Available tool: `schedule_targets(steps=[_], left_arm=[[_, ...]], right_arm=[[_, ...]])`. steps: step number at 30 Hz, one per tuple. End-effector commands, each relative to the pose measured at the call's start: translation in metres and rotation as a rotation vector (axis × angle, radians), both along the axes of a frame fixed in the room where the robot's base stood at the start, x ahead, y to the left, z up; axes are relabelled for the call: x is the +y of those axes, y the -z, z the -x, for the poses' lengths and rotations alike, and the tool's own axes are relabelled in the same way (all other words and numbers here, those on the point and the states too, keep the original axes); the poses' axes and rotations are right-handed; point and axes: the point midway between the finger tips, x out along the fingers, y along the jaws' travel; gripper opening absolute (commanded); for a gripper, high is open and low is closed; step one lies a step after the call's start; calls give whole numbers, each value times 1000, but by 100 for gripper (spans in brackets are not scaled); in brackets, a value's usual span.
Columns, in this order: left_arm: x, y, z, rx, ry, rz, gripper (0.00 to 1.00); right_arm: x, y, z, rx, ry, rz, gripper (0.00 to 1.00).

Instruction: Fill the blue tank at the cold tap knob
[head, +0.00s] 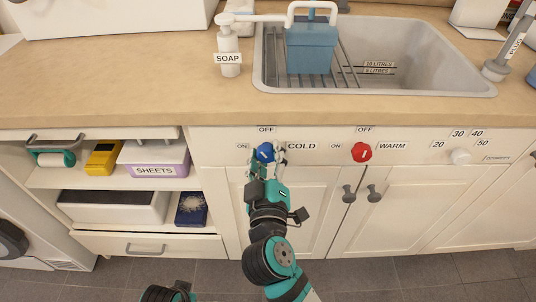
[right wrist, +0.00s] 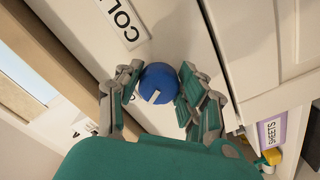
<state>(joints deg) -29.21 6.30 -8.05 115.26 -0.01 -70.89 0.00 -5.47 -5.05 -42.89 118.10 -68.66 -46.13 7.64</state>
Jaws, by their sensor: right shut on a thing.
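The blue cold tap knob (head: 265,152) is on the cabinet front, between the ON label and the COLD label, below OFF. My right gripper (head: 267,158) reaches up to it from below. In the right wrist view the blue knob (right wrist: 158,82) sits between the two fingers of my right gripper (right wrist: 155,92), which is shut on it. A pale mark shows on the knob's face. The blue tank (head: 311,48) stands upright on the rack in the sink, beneath the white tap. No water stream can be made out, and the tank's inside is hidden. My left gripper is out of view.
The red warm knob (head: 361,152) is to the right of the cold knob, and a white dial (head: 460,157) is farther right. Cupboard handles (head: 361,193) stick out below. A soap bottle (head: 228,50) stands left of the sink (head: 425,62).

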Motion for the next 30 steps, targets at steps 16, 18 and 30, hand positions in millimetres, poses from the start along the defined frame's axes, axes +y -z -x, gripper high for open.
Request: schedule_targets(steps=[16,18,30], left_arm=[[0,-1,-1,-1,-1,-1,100],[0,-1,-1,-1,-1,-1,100],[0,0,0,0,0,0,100]], right_arm=[[0,1,4,2,-1,-1,62],[0,1,12,3,-2,-1,62],[0,1,71,1,-1,0,62]])
